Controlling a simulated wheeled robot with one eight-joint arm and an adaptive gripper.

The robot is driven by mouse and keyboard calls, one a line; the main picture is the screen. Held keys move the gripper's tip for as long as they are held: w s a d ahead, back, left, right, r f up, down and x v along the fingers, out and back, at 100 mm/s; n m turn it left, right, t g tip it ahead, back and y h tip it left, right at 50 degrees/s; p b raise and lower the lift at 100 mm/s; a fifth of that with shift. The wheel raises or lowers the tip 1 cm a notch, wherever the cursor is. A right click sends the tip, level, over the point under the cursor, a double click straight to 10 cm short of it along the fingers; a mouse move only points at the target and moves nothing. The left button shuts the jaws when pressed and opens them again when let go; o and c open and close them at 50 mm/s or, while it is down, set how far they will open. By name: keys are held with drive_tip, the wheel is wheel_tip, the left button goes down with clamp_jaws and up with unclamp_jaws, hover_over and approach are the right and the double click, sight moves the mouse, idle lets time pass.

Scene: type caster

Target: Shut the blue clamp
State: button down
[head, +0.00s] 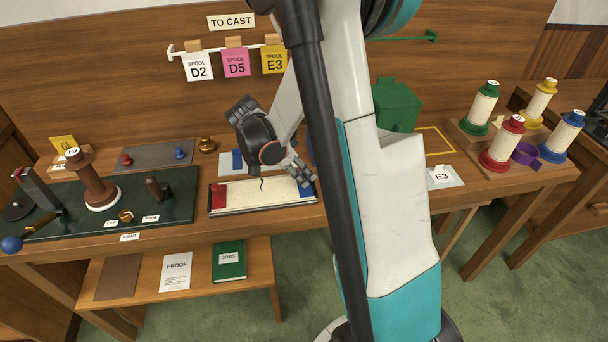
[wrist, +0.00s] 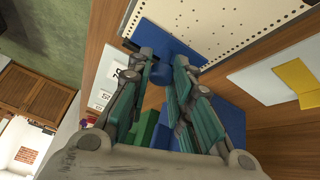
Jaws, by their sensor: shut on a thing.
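The blue clamp (head: 307,191) is at the right end of the perforated cream tray (head: 260,196) on the bench. In the wrist view it shows as a flat blue plate (wrist: 178,45) lying across the end of the tray, with a blue knob (wrist: 161,73) below it. My gripper (head: 302,180) is at the clamp, its fingers (wrist: 164,72) closed on either side of the knob. The fingers hide part of the knob. I cannot tell whether the clamp is fully shut. A red clamp (head: 219,194) is at the tray's left end.
A dark green board (head: 180,205) with a brown spool and tools lies left of the tray. A green block-shaped object (head: 397,104) stands behind my arm. Several coloured spools, including a red one (head: 500,146), stand at the right. A shelf (head: 195,290) is below.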

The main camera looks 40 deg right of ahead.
idle(0.4)
drive_tip(key=c, duration=1.5)
unclamp_jaws()
drive_tip(key=shift+w+f, duration=0.1)
drive_tip(key=shift+o, duration=0.2)
drive_tip(key=v, duration=1.2)
